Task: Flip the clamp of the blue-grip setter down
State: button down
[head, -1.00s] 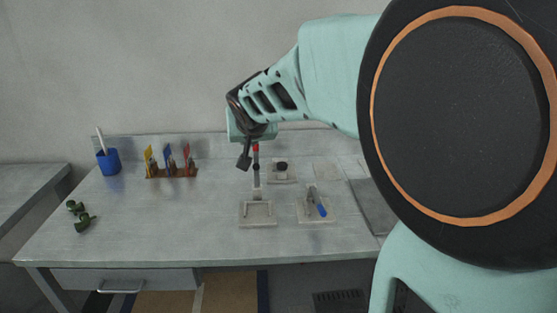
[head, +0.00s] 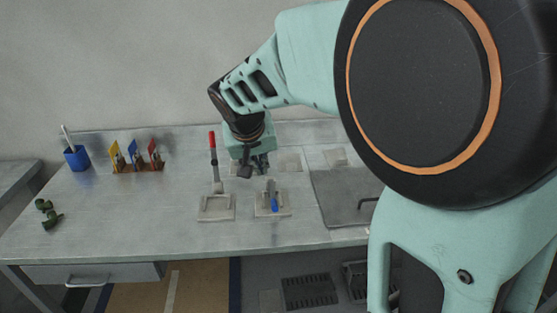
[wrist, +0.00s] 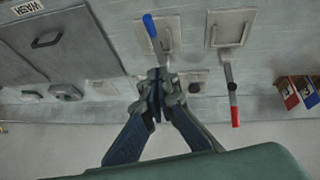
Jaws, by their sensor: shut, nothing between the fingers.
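The blue-grip setter (head: 274,203) sits on a square light plate (head: 286,211) near the table's front, its blue grip toward the front edge. In the wrist view the blue grip (wrist: 150,25) is at top centre, with its metal arm running down toward my fingertips. My gripper (wrist: 157,82) is shut and empty, pointing at the setter's rear end; whether it touches cannot be told. In the head view my gripper (head: 256,166) is just behind this setter, partly hidden by my wrist. The setter's clamp end is hidden by the fingers in the wrist view.
A red-grip setter (head: 212,143) stands upright on its own plate (head: 216,214) just left. A grey panel with a handle (head: 345,205) lies to the right. A card rack (head: 137,166), blue cup (head: 77,159) and green pieces (head: 50,219) are at left. The left-middle tabletop is clear.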

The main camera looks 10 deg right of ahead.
send_over(273, 208)
jog(key=w+a, duration=0.1)
jog(key=w, duration=0.2)
notch_tip(273, 208, down, 9)
jog(key=f, duration=0.2)
jog(key=s+f, duration=0.1)
jog(key=shift+s+d+p, duration=0.1)
jog(key=shift+d+p, duration=0.25)
jog(key=shift+p, duration=0.05)
jog(key=shift+s+f, duration=0.1)
jog(key=shift+f, duration=0.25)
jog(key=f+b, duration=0.1)
jog(key=b, duration=0.2)
jog(key=s+f+b, duration=0.1)
jog(key=f+b, duration=0.1)
jog(key=b, duration=0.1)
jog(key=shift+f, duration=0.3)
jog(key=shift+s, duration=0.15)
jog(key=shift+d, duration=0.1)
